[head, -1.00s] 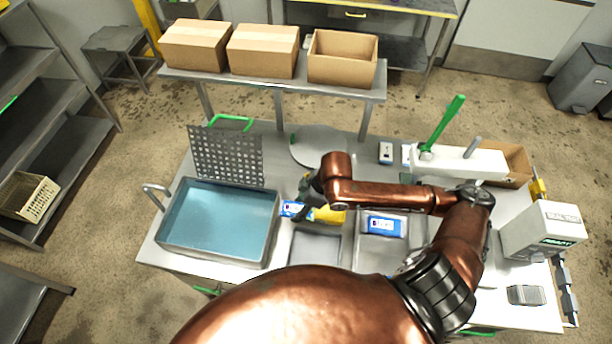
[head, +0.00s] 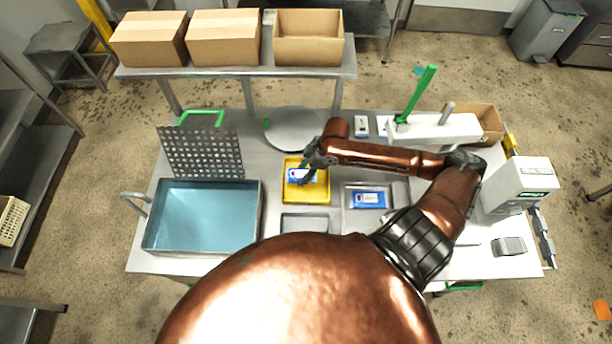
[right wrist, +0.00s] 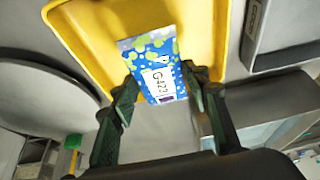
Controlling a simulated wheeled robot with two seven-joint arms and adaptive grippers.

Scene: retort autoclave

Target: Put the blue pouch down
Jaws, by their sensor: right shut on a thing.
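The blue pouch (head: 302,175), with a white label, is between the fingers of my right gripper (head: 308,168). It is over the yellow tray (head: 291,197); in the head view I cannot tell whether it touches the tray floor. In the right wrist view both dark fingers of the gripper (right wrist: 161,90) press on the pouch's sides. There the pouch (right wrist: 150,50) shows a label reading G422, with the yellow tray (right wrist: 85,35) behind it. My left gripper is not in view.
A second blue pouch (head: 367,200) lies in a steel tray (head: 351,190) to the right. An empty grey tray (head: 304,223) is in front of the yellow one. A water-filled basin (head: 205,218) stands left, a round plate (head: 292,128) behind, a sealer with a green lever (head: 420,90) at back right.

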